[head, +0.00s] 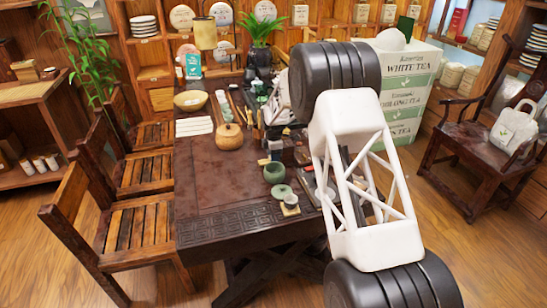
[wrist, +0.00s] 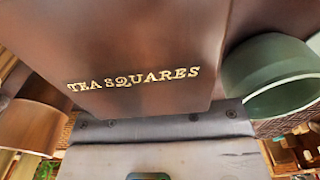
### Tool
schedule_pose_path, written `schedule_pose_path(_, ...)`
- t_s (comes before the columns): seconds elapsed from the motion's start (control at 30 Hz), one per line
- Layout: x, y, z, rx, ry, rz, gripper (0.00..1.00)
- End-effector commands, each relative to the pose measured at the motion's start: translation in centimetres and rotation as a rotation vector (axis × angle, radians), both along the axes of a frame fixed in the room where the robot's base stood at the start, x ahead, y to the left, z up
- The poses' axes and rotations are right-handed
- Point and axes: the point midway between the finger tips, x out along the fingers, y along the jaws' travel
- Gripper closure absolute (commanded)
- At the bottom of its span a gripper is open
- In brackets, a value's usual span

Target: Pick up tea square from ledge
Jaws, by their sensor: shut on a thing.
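A dark brown box with gold letters reading "TEA SQUARES" (wrist: 150,45) fills the upper middle of the wrist view, very close to the camera. Its far parts are cut off by the frame. The grey, screwed body of my gripper (wrist: 165,140) seems to show just below the box. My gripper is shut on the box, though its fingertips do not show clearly. In the head view my white and black arm reaches over the right side of the tea table, and it hides my gripper and the box. I cannot make out the ledge.
A dark green cup-like thing (wrist: 275,75) is right of the box in the wrist view, and a brown rounded thing (wrist: 35,115) is left.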

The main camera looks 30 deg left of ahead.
Motion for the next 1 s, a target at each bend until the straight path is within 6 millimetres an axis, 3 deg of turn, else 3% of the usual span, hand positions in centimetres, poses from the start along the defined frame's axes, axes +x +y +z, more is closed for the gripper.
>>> schedule_pose_path(0.27,0.0,0.0,2.2,0.001,-0.001,0.000,0.81)
schedule_pose_path(0.7,0.0,0.0,8.4,0.001,-0.001,0.000,0.81)
schedule_pose_path(1.0,0.0,0.0,9.9,0.000,0.000,0.000,0.81)
